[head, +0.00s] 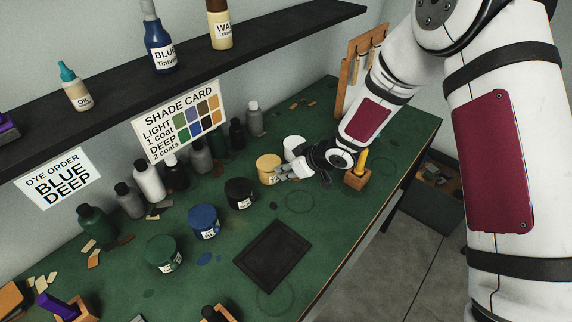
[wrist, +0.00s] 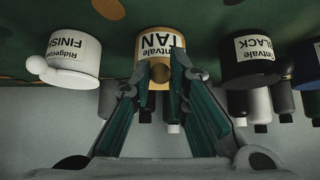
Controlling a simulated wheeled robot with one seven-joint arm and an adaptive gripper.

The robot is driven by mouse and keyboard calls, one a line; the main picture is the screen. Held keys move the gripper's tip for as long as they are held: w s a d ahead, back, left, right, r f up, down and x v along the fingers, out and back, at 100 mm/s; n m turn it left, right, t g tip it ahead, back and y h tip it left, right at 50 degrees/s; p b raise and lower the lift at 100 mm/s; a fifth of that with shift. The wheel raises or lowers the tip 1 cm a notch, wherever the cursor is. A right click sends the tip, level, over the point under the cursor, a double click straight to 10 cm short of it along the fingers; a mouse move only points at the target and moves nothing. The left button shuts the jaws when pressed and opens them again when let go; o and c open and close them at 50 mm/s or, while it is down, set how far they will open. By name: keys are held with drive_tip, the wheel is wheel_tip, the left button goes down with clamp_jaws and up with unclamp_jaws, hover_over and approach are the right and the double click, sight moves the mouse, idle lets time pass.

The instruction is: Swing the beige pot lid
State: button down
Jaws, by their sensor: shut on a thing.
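The beige pot (head: 266,178), labelled TAN, stands on the green bench with its lid (head: 268,160) on top. In the wrist view the beige pot (wrist: 152,42) appears upside down, straight ahead. My gripper (head: 284,173) reaches it from the right. In the wrist view my gripper (wrist: 160,73) has its two fingertips closed on a small round beige knob at the lid's edge. The fingers hide part of the pot's front and lid. The lid looks seated; I cannot tell whether it has turned.
A white pot (head: 294,147) stands close behind my gripper, and a black pot (head: 240,193) stands to the left. Blue (head: 203,221) and green (head: 164,253) pots stand farther left. A wooden block (head: 357,180) holding a yellow tool is to the right. Bottles line the wall.

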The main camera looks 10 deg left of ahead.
drive_tip(key=shift+s+f, duration=0.15)
drive_tip(key=shift+f, duration=0.05)
drive_tip(key=shift+f, duration=0.4)
drive_tip(key=c, duration=1.5)
unclamp_jaws()
drive_tip(key=shift+o, duration=0.2)
drive_tip(key=shift+r, duration=0.1)
